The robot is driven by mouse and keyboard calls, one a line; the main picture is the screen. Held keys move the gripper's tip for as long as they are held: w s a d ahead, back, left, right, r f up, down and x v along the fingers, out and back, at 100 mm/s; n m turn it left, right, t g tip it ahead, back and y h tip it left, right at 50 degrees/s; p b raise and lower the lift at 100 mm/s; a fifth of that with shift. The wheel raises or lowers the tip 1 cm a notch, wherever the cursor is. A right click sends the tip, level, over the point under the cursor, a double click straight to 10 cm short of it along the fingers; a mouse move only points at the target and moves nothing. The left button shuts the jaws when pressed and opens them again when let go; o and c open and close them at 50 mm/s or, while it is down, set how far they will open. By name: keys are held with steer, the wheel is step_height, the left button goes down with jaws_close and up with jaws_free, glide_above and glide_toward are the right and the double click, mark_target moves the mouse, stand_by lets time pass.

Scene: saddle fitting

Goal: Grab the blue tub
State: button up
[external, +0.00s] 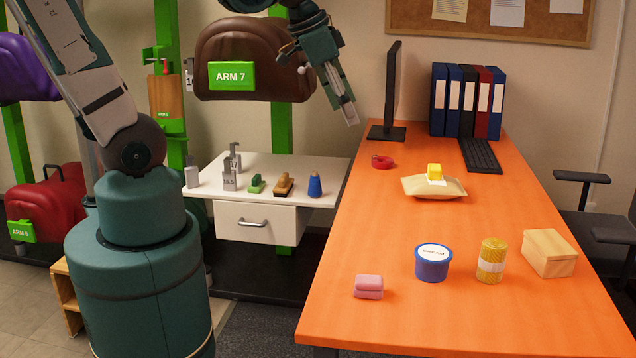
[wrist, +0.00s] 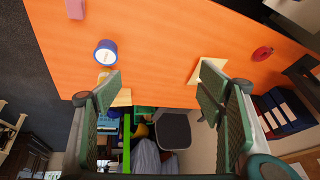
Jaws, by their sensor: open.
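The blue tub (external: 433,263) stands upright on the orange table, with a white lid that has dark lettering. It also shows in the wrist view (wrist: 105,53), at the upper left. My gripper (external: 350,112) is high up near the table's far left edge, well away from the tub. In the wrist view its two fingers (wrist: 164,92) are spread wide with nothing between them.

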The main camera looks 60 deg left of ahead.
steer(key=w+d+f+m+g+b, duration=0.1)
steer(key=w+d+f+m, duration=0.3)
steer(key=d+f, duration=0.2)
steer(key=w+d+f+m+g+b, duration=0.1)
steer(key=w+d+f+m+g, duration=0.15)
steer(key=d+f+m, duration=0.2)
steer(key=m+g+b, duration=0.2)
steer(key=m, duration=0.4)
glide_above(433, 251)
steer(key=a, duration=0.2)
steer(key=shift+n+h, duration=0.25)
steer(key=shift+h, duration=0.15)
steer(key=f, duration=1.3)
steer(key=shift+w+d+f, duration=0.1)
steer(key=shift+d+f, duration=0.1)
steer(key=shift+f, duration=0.2)
steer(key=shift+d+f, duration=0.3)
steer(key=shift+f, duration=0.15)
steer(key=shift+d+f, duration=0.2)
steer(key=shift+f, duration=1.05)
steer(key=shift+f, duration=0.1)
steer(key=shift+d+f+b, duration=0.2)
steer(key=shift+f+b, duration=0.3)
steer(key=shift+f, duration=0.75)
steer(key=shift+d+f+b, duration=0.2)
steer(key=shift+f+b, duration=0.25)
steer(key=shift+f, duration=0.8)
